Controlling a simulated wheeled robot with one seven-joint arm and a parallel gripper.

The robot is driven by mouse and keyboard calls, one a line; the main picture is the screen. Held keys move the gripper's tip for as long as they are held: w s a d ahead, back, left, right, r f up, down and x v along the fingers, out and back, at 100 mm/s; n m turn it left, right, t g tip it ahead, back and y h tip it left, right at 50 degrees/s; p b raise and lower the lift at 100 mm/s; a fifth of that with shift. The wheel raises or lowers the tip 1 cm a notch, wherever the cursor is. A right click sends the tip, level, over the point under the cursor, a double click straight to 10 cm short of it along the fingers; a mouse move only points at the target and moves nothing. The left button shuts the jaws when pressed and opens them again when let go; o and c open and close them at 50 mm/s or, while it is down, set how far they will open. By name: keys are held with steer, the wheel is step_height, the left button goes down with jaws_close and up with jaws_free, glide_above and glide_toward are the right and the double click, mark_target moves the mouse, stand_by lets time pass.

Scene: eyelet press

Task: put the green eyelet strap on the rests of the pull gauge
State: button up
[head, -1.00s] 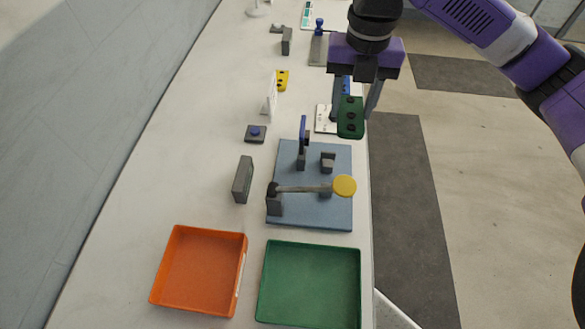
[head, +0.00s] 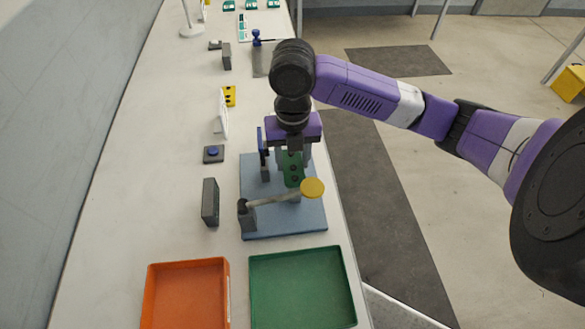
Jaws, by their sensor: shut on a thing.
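The green eyelet strap (head: 292,169) is a green plate with dark eyelets, held below my gripper (head: 291,155). My gripper is shut on it, over the pull gauge.
An orange tray (head: 151,300) and a green tray (head: 254,300) stand at the near end of the table. A grey block (head: 210,202) and a blue-button box (head: 213,154) are left of the gauge.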

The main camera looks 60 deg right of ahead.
mark_target(293, 164)
steer(key=shift+f, duration=2.25)
steer(key=shift+f, duration=0.15)
steer(key=o, duration=1.3)
